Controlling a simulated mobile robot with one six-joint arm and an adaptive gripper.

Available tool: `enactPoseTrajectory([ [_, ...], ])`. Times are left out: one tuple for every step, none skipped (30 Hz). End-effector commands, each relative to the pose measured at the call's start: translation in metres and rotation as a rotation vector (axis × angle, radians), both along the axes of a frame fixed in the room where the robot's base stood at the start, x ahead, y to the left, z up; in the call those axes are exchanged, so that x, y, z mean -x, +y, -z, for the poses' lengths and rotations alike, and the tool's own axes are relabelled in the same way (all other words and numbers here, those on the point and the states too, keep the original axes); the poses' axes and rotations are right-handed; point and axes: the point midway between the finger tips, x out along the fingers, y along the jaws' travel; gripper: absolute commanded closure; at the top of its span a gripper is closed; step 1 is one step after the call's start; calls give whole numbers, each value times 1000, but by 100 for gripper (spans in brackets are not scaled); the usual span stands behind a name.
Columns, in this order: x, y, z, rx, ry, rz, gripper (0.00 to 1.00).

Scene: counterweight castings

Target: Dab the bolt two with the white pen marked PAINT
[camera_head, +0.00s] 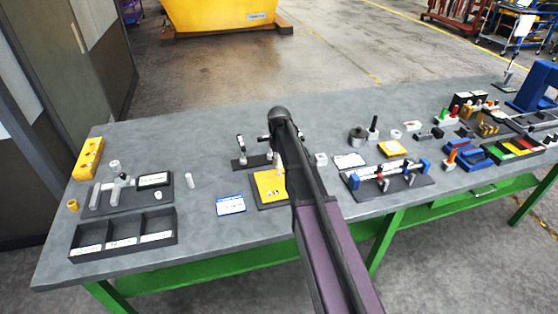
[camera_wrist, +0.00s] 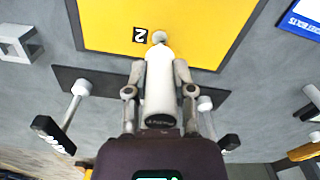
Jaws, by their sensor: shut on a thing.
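In the wrist view my gripper (camera_wrist: 160,78) is shut on a white pen (camera_wrist: 160,98), with one finger on each side of it. The writing near its dark end is too small to read. The pen's narrow end points to a small pale round bolt head (camera_wrist: 159,37) on the yellow plate (camera_wrist: 205,25). A label reading 2 (camera_wrist: 140,35) is beside that head. I cannot tell whether the tip touches it.
A dark rack (camera_wrist: 105,82) with black-ended white pens (camera_wrist: 62,119) stands close to the gripper. A blue-and-white card (camera_head: 230,204) lies left of the plate. A black divided tray (camera_head: 124,238) is at the left, and crowded fixtures (camera_head: 388,182) at the right.

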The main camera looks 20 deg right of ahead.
Motion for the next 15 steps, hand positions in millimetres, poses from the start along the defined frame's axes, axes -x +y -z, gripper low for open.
enactPoseTrajectory([
  [0, 0, 0, 0, 0, 0, 100],
  [0, 0, 0, 0, 0, 0, 100],
  [0, 0, 0, 0, 0, 0, 100],
  [0, 0, 0, 0, 0, 0, 100],
  [0, 0, 1, 0, 0, 0, 100],
  [0, 0, 1, 0, 0, 0, 100],
  [0, 0, 1, 0, 0, 0, 100],
  [0, 0, 1, 0, 0, 0, 100],
  [0, 0, 2, 0, 0, 0, 100],
  [0, 0, 2, 0, 0, 0, 100],
  [0, 0, 2, 0, 0, 0, 100],
  [0, 0, 3, 0, 0, 0, 100],
  [0, 0, 3, 0, 0, 0, 100],
  [0, 0, 3, 0, 0, 0, 100],
  [0, 0, 3, 0, 0, 0, 100],
])
